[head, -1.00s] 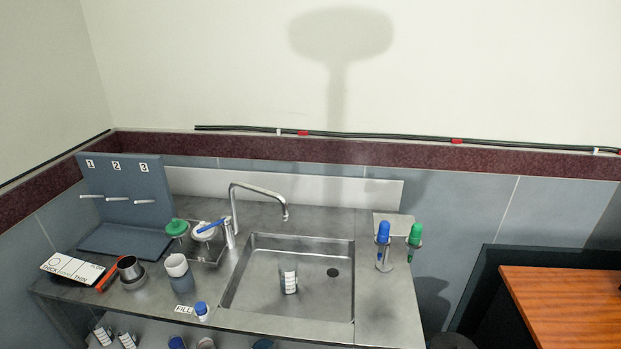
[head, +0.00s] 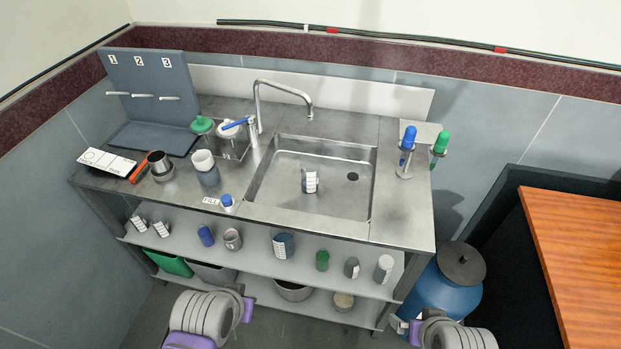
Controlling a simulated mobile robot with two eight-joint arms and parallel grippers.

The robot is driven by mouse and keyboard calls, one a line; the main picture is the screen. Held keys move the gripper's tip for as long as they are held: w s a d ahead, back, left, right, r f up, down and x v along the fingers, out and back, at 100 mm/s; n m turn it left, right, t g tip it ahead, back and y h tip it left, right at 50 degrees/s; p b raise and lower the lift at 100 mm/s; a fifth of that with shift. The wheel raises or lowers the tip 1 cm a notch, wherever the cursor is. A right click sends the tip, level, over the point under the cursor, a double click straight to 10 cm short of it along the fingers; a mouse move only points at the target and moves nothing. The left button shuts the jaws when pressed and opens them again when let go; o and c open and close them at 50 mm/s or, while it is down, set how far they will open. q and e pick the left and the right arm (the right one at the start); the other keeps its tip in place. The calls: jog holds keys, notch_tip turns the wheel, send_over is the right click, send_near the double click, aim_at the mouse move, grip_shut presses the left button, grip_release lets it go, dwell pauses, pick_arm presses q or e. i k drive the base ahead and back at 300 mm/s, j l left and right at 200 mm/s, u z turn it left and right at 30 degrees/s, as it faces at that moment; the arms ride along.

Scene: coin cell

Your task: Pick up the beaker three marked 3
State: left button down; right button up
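Several beaker-like vessels are in the head view, but no number on them is readable, so I cannot tell which is marked 3. A clear beaker with a white-marked side (head: 310,181) is in the sink (head: 285,205). Two small vessels with white marks (head: 138,223) and (head: 162,228) are at the left of the upper shelf under the counter. A dark blue vessel with a white label (head: 283,245) is mid-shelf. Parts of my two arms show at the bottom edge, but neither gripper's fingers are visible.
A peg board (head: 150,85) marked 1, 2, 3 stands at the back left. A blue drum (head: 447,285) stands right of the bench, near a wooden table (head: 585,250).

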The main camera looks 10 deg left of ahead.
aim_at(309, 168)
jog(key=i+j+u, duration=0.4)
jog(key=i+j, duration=0.25)
jog(key=i, duration=0.05)
